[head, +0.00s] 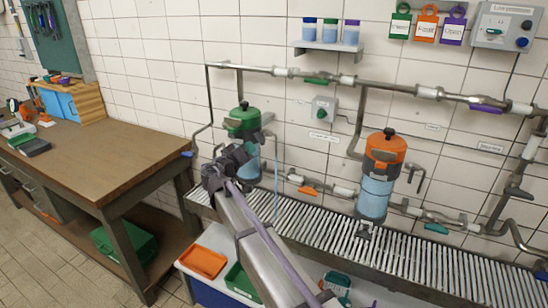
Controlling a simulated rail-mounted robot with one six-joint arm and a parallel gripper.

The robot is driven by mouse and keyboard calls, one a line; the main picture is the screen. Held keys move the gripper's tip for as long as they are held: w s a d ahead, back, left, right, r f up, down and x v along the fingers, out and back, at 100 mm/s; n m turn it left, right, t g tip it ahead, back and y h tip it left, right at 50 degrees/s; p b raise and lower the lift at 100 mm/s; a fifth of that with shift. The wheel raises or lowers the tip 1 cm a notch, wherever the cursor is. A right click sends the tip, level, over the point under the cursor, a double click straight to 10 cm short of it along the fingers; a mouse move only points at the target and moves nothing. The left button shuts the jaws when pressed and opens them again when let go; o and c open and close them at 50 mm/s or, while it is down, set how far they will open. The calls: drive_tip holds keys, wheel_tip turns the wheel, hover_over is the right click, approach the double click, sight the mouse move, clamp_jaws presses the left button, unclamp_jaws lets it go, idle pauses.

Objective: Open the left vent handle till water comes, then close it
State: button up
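The left filter housing has a green lid (243,122) and a clear blue-tinted bowl (248,168). A short bent vent pipe (269,134) leaves its right side, and a thin pale-blue line, looking like a water stream (276,180), runs down from it towards the grating. My gripper (222,163) is at the near left side of this housing, below the lid. My arm and gripper hide part of the bowl. The vent handle is not clearly distinguishable, and I cannot tell whether the fingers touch it or are open or shut.
A second housing with an orange lid (385,148) stands to the right with its own bent pipe (422,178). Metal pipes with coloured handles surround both. A slatted grating (420,260) runs below. A wooden workbench (100,155) stands left; orange and green trays (203,262) sit low in front.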

sight(258, 140)
idle(0.4)
drive_tip(key=x, duration=1)
drive_tip(key=shift+w+d, duration=0.15)
drive_tip(key=shift+w, duration=0.2)
clamp_jaws()
